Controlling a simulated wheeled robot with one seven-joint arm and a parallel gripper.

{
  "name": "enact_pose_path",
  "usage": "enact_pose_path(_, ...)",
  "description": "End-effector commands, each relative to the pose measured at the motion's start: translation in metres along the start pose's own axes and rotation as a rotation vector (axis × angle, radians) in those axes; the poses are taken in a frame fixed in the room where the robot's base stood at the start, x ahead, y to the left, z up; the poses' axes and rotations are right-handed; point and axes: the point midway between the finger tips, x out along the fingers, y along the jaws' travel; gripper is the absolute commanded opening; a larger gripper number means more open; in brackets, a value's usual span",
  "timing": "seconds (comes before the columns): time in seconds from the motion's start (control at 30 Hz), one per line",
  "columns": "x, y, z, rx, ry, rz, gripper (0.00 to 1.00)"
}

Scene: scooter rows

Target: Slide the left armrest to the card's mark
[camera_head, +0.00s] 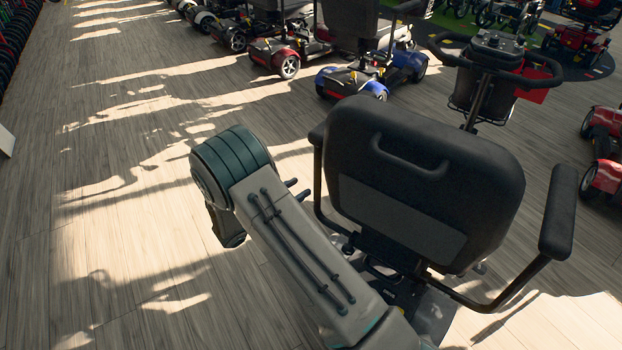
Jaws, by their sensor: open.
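The black mobility scooter seat (415,190) is seen from behind. Its left armrest (316,135) shows as a short piece of dark pad beside the backrest, with a dark bent support tube (318,195) below it. The rest of this armrest is hidden by the backrest. I cannot make out a card or a mark on it. Two small dark prongs, which look like the fingertips of my gripper (297,189), show past the edge of my arm, apart from each other and left of the tube. The rest of my gripper is hidden behind my arm.
The right armrest (558,212) sticks out at the seat's right. The handlebar (495,65) and a basket lie ahead. A blue scooter (370,75) and a red scooter (285,50) stand beyond, with more red ones at right. The wooden floor (110,200) at left is clear.

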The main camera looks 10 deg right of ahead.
Motion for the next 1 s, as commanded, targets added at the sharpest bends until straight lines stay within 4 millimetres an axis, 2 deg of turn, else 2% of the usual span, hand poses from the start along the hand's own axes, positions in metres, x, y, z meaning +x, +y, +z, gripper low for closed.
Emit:
enact_pose_path(0.1, -0.023, -0.001, 0.000, -0.001, 0.001, 0.000, 0.42)
enact_pose_path(0.3, -0.046, -0.002, -0.001, -0.002, 0.000, -0.003, 0.42)
enact_pose_path(1.0, -0.050, -0.002, -0.001, -0.001, 0.000, -0.005, 0.42)
